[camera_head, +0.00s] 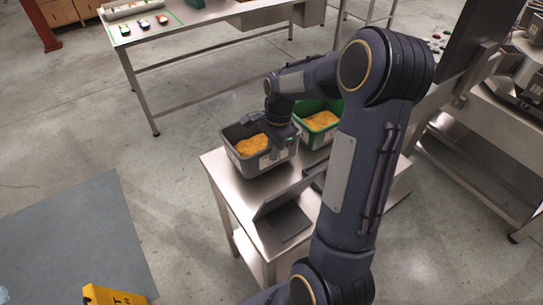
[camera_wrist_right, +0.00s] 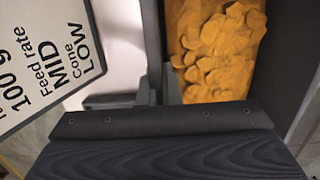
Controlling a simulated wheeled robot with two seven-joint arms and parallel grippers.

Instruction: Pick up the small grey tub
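The small grey tub (camera_head: 238,163) stands at the left of the steel table, with orange-yellow chips inside and a white label on its front. My right gripper (camera_head: 283,134) comes down from above onto its right rim; the fingertips are mostly hidden in the head view. In the right wrist view, the two fingers (camera_wrist_right: 160,88) sit close together on either side of the tub's wall (camera_wrist_right: 152,35) and look shut on it. The chips (camera_wrist_right: 215,45) are right of the wall. I cannot tell any gap under the tub. My left gripper is not in view.
A green-rimmed tub (camera_head: 318,118) with similar chips stands close behind on the right. A dark folded-open device (camera_head: 284,220) lies on the front of the steel table (camera_head: 233,200). A label card (camera_wrist_right: 45,55) fills the wrist view's left.

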